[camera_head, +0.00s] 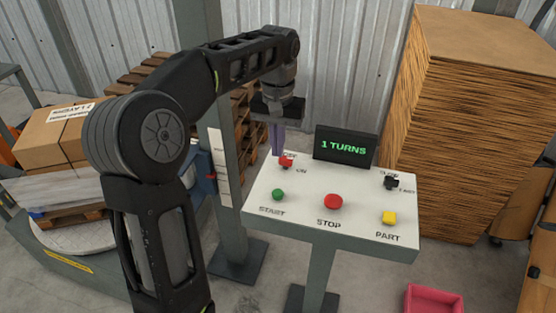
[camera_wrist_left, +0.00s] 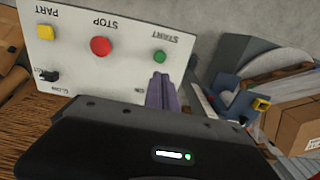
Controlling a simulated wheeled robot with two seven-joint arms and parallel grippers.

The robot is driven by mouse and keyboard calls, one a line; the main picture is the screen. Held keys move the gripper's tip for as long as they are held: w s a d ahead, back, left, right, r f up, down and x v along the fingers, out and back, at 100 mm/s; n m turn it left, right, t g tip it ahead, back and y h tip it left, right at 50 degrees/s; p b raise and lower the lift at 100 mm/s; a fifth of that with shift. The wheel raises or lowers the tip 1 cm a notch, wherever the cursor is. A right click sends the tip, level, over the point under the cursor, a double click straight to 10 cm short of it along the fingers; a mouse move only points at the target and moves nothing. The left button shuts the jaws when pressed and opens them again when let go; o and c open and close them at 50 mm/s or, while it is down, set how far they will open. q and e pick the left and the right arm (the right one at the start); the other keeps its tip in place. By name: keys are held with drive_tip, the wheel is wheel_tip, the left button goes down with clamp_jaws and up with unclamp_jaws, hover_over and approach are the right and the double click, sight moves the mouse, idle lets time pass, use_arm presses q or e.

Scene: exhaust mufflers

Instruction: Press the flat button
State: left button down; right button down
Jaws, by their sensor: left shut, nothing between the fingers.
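A white control panel (camera_head: 300,195) stands on a grey post. Along its front are a small green START button (camera_head: 277,194), a large domed red STOP button (camera_head: 333,202) and a square yellow PART button (camera_head: 389,218). The START button (camera_wrist_left: 159,57), STOP button (camera_wrist_left: 101,46) and PART button (camera_wrist_left: 44,32) also show in the left wrist view. Which one is the flat button is not clear. My left gripper (camera_head: 277,152) is shut and empty, pointing down at the panel's back left, close to a red switch (camera_head: 286,162). Whether it touches the switch is unclear. My right gripper is out of view.
A black display (camera_head: 345,147) reading "1 TURNS" stands at the panel's back. A black SLOW/FAST switch (camera_head: 391,182) is at the back right. A grey pillar (camera_head: 217,160) stands left of the panel, a cardboard stack (camera_head: 460,130) right. A pink bin (camera_head: 432,299) is below.

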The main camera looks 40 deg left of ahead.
use_arm(q)
drive_tip(key=b, duration=0.3)
hover_over(278, 192)
wheel_tip(278, 192, down, 5)
wheel_tip(278, 192, down, 8)
drive_tip(key=shift+f+p, duration=0.1)
drive_tip(key=shift+p, duration=0.8)
